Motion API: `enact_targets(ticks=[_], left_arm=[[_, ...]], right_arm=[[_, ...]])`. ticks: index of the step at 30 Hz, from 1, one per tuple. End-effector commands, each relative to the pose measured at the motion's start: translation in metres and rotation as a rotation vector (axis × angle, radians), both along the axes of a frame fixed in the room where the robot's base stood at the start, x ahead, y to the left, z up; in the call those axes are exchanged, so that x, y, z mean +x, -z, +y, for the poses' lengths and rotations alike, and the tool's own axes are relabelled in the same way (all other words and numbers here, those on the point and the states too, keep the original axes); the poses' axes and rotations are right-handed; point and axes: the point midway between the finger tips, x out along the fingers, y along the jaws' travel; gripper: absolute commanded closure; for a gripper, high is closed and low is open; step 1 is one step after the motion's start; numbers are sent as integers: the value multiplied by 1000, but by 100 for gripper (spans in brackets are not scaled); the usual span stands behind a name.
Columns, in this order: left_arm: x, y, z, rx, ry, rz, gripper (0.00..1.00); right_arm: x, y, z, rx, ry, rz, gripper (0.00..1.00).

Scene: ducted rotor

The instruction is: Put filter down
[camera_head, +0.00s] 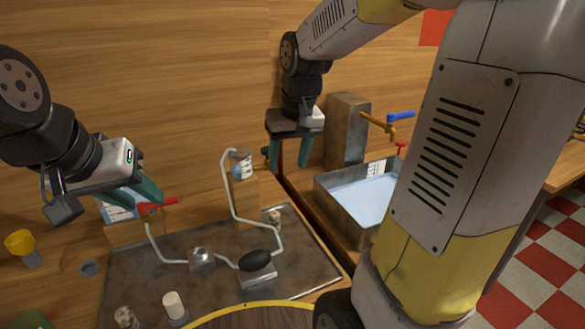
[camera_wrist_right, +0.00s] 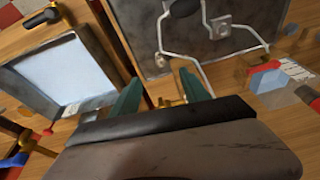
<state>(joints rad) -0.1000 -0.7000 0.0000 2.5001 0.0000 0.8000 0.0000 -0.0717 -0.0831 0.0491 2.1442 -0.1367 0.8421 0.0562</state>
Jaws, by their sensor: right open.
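I cannot tell for sure which object is the filter. My right gripper (camera_head: 289,152) is open, fingers pointing down, with nothing clearly held; its teal fingers also show apart in the wrist view (camera_wrist_right: 162,92). It is above and to the right of a clear container with blue contents and a white label (camera_head: 242,164), which stands on a wooden block.
A dark metal tray (camera_head: 215,262) bears bent white tubing (camera_head: 233,200), a black oval piece (camera_head: 255,261) and a white cylinder (camera_head: 173,304). A metal basin of pale liquid (camera_head: 365,195) stands right, by a tap with a blue handle (camera_head: 400,115). A yellow funnel-like piece (camera_head: 19,242) is left.

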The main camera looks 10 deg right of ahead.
Motion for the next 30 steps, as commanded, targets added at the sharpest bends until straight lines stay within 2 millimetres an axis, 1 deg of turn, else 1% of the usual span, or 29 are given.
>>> enact_targets(ticks=[1, 3, 6, 9, 12, 15, 18, 30], left_arm=[[0, 0, 0, 0, 0, 0, 64], [0, 0, 0, 0, 0, 0, 64], [0, 0, 0, 0, 0, 0, 64], [0, 0, 0, 0, 0, 0, 64], [0, 0, 0, 0, 0, 0, 64], [0, 0, 0, 0, 0, 0, 64], [0, 0, 0, 0, 0, 0, 64], [0, 0, 0, 0, 0, 0, 64]], right_arm=[[-20, -15, -3, 15, 10, -43, 47], [-46, -28, -5, 39, 22, -91, 47], [-80, -39, -6, 72, 37, -155, 47], [-107, -45, -6, 102, 48, -212, 47], [-127, -46, -6, 126, 55, -251, 47], [-137, -45, -5, 139, 58, -272, 47], [-141, -45, -5, 144, 58, -280, 47], [-141, -45, -5, 145, 59, -280, 47]])
